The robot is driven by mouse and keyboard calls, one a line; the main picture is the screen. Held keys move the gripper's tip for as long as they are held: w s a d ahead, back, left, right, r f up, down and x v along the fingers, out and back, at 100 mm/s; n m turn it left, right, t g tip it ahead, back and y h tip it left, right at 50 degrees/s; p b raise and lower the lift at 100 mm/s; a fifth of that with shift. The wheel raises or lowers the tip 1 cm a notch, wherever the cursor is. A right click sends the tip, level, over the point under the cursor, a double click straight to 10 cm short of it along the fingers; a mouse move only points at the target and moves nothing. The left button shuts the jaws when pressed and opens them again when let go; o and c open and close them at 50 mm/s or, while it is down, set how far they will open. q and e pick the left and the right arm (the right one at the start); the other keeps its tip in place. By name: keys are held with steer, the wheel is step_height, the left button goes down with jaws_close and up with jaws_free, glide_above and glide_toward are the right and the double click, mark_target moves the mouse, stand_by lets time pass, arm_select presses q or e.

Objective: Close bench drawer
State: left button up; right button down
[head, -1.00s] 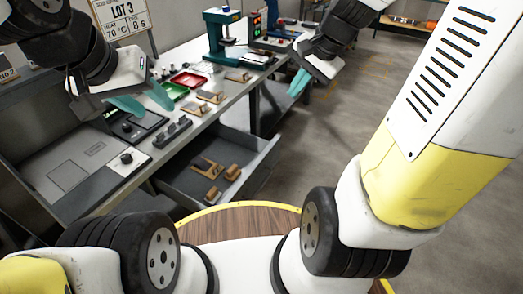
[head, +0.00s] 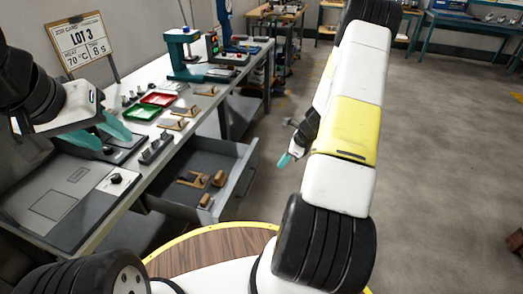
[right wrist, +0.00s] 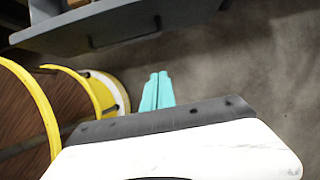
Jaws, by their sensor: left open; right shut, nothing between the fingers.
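The grey bench drawer (head: 236,182) stands pulled out from under the bench in the head view, with wooden pieces (head: 205,181) lying inside it. Its front panel and dark bar handle (right wrist: 125,32) show at the top of the right wrist view. My right gripper (head: 285,160) is to the right of the drawer front, apart from it; in the right wrist view its teal fingers (right wrist: 157,92) are together and empty, below the handle. My left gripper (head: 104,133) is open above the bench top at the left, with nothing between its teal fingers.
The bench top (head: 148,165) carries a red tray (head: 158,99), a green tray (head: 141,112), a teal press (head: 184,52) and small fixtures. A sign (head: 80,45) stands behind. The floor (head: 430,140) right of the drawer is clear.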

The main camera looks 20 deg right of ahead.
steer(key=w+a+f, duration=0.4)
steer(key=a+f, duration=0.2)
steer(key=f, duration=0.1)
steer(key=shift+w+a, duration=0.15)
steer(key=shift+a, duration=0.1)
